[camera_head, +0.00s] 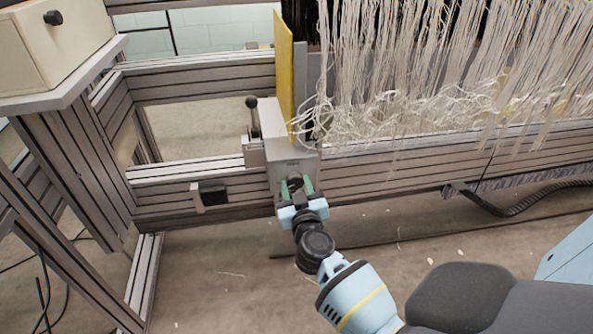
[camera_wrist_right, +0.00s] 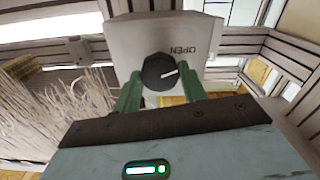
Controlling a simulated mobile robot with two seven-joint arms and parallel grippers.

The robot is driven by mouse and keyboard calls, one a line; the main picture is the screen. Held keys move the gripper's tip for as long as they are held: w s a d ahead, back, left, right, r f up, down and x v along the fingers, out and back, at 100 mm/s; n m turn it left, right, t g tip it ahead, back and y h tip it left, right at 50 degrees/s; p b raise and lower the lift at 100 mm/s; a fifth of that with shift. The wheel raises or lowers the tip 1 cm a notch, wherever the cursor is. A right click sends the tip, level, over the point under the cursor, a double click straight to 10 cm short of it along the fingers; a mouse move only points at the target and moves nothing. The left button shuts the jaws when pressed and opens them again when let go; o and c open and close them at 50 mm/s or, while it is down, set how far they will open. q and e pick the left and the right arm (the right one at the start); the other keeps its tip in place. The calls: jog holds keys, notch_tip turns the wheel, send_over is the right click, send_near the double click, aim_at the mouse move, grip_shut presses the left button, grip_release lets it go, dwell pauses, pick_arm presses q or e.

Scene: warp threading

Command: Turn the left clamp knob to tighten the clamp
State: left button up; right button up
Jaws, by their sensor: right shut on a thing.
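The left clamp is a pale grey block (camera_head: 289,158) on the metal rail, with a yellow plate rising beside it. Its front carries a round dark knob (camera_wrist_right: 159,72) with a white pointer line, and the word OPEN is printed on the face next to it in the right wrist view. My right gripper (camera_head: 296,185) reaches the block's front from below. Its green fingers (camera_wrist_right: 160,88) stand on both sides of the knob and are shut on it. In the head view the knob is mostly hidden between the fingers. My left gripper does not show.
White threads (camera_head: 410,70) hang in a loose mass right of the yellow plate (camera_head: 285,70). A black-knobbed lever (camera_head: 252,108) stands left of the block. A beige box (camera_head: 60,40) sits on a frame at upper left. The floor in front is mostly open.

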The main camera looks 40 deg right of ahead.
jog(key=m+p, duration=0.2)
jog(key=m, duration=0.2)
jog(key=shift+r+p, duration=0.1)
jog(key=shift+p, duration=0.3)
jog(key=m+p, duration=0.1)
jog(key=m, duration=0.1)
jog(key=shift+m, duration=0.4)
jog(key=m, duration=0.2)
jog(key=shift+m, duration=0.4)
jog(key=m, duration=0.2)
jog(key=shift+m+p, duration=0.3)
jog(key=shift+p, duration=0.05)
jog(key=m, duration=0.3)
jog(key=shift+f+m, duration=0.2)
jog(key=shift+m, duration=0.1)
jog(key=m, duration=0.5)
jog(key=shift+m+b, duration=0.3)
